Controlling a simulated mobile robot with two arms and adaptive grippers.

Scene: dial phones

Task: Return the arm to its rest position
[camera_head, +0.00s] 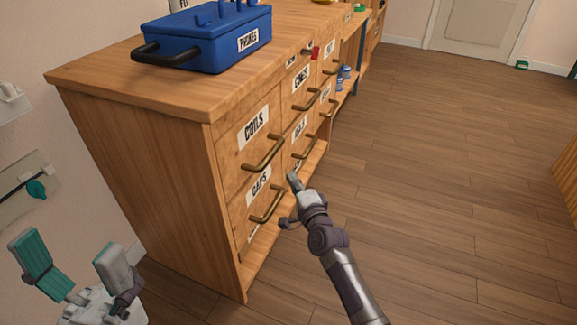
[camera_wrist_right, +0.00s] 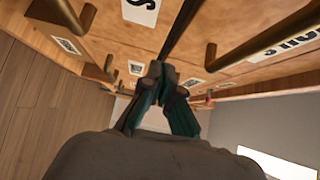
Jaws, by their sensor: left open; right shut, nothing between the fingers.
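My right arm (camera_head: 340,265) reaches up from the bottom of the head view. Its gripper (camera_head: 292,180) is shut and empty, in front of the drawer fronts near the brass handles. In the right wrist view the shut fingers (camera_wrist_right: 160,76) meet close to the drawer fronts; I cannot tell whether they touch them. My left gripper (camera_head: 76,262) is open and empty at the lower left, beside the cabinet's side panel, its teal-padded fingers apart.
The wooden cabinet (camera_head: 150,170) has labelled drawers with protruding brass handles (camera_head: 263,155). A blue PHONES box (camera_head: 205,38) stands on its top. A red object (camera_head: 316,53) is at an upper drawer. Open wooden floor (camera_head: 450,180) lies to the right.

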